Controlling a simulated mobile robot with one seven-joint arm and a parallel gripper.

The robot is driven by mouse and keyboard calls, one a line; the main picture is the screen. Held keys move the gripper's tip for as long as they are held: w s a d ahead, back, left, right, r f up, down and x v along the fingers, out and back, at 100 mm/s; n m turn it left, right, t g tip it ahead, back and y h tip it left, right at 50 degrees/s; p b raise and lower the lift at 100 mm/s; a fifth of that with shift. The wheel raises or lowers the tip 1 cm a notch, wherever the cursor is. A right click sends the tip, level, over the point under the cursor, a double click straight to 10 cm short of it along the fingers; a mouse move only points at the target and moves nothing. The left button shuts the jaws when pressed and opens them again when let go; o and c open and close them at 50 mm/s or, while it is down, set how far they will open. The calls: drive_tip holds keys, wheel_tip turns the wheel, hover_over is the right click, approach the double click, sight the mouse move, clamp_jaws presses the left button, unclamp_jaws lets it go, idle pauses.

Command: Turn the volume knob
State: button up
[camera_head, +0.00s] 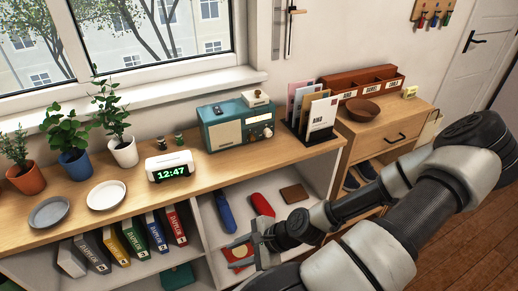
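A teal radio (222,135) with a pale front panel stands on the wooden shelf top, right of the clock. A light round knob (267,132) shows at the right end of its front; smaller details there are too small to tell. My gripper (235,253) is lower in the picture, in front of the open shelf compartment, below and apart from the radio. Its fingers point left and look spread, with nothing held between them. Behind the fingers lies a red item, partly hidden by them.
A white digital clock (168,167) stands left of the radio, with potted plants and two plates farther left. A letter rack (312,114) stands close on its right. A brown bowl (362,110) sits on the cabinet. Shelf top before the radio is clear.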

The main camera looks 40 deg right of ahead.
drive_tip(key=w+d+r+m+t+h+b, duration=0.2)
drive_tip(key=w+d+r+m+t+h, duration=0.2)
drive_tip(key=w+d+r+m+t, duration=0.35)
drive_tip(key=s+d+r+m+t+h+b, duration=0.1)
drive_tip(key=s+d+r+m+t+h, duration=0.1)
drive_tip(key=d+r+m+h, duration=0.3)
drive_tip(key=s+d+r+m+t+h, duration=0.1)
drive_tip(key=s+d+r+t, duration=0.1)
drive_tip(key=d, duration=0.6)
drive_tip(key=b, duration=0.6)
approach(253, 140)
drive_tip(key=x, duration=0.8)
drive_tip(key=shift+d+r, duration=0.1)
drive_tip(key=shift+d, duration=0.05)
drive_tip(key=shift+c, duration=0.2)
clamp_jaws()
